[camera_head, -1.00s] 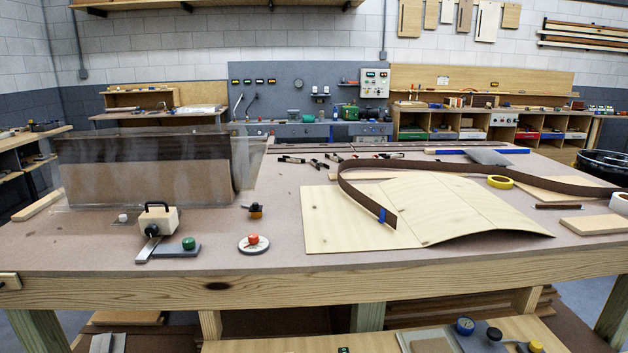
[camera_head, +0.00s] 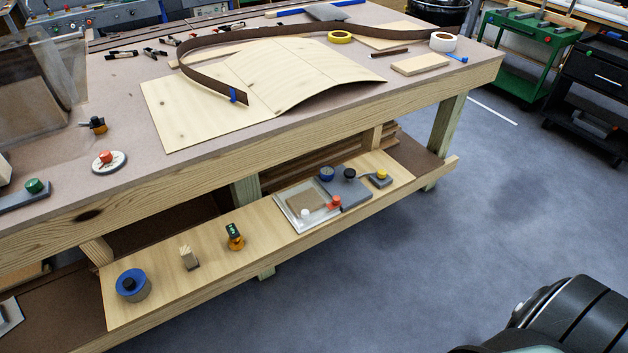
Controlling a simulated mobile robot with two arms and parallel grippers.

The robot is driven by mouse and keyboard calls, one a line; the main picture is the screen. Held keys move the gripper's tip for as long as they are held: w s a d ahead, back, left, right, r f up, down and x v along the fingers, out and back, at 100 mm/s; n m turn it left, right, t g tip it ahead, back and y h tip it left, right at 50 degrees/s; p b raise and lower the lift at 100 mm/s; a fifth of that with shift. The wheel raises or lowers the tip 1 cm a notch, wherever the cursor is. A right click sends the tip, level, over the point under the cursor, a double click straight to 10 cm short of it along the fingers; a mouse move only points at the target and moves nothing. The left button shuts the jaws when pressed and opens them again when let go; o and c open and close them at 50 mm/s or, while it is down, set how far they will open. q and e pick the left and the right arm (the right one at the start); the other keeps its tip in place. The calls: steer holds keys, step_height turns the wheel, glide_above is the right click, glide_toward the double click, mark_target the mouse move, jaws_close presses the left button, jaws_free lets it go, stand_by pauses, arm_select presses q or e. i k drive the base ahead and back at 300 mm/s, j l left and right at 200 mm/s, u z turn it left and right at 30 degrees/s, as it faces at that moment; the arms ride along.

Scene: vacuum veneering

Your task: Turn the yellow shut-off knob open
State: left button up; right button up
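The yellow knob (camera_head: 382,173) is small and round and sits on a small dark grey block. It is at the right end of a group of fittings on the light wooden board (camera_head: 208,263) of the bench's lower shelf. The knob is too small to tell how it is turned. Beside it on the left is a grey block (camera_head: 352,197) with a black knob (camera_head: 349,173) and a blue-topped gauge (camera_head: 327,174). Neither of my grippers shows. A black rounded arm part, which seems to be mine, fills the lower right corner, well apart from the knob.
The bench top (camera_head: 130,185) with its front rail overhangs the shelf. A bench leg (camera_head: 446,135) stands right of the yellow knob. The grey floor in front is clear.

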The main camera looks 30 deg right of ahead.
mark_target(382, 174)
steer(key=z, duration=1.35)
steer(key=i+u, duration=0.1)
steer(key=u, duration=0.7)
steer(key=i+l+u, duration=0.2)
steer(key=l+u, duration=0.2)
steer(key=i+l+u, duration=0.1)
steer(key=l+u, duration=0.25)
steer(key=l, duration=0.25)
steer(key=l+u, duration=0.4)
steer(key=i+l, duration=0.05)
steer(key=l, duration=0.05)
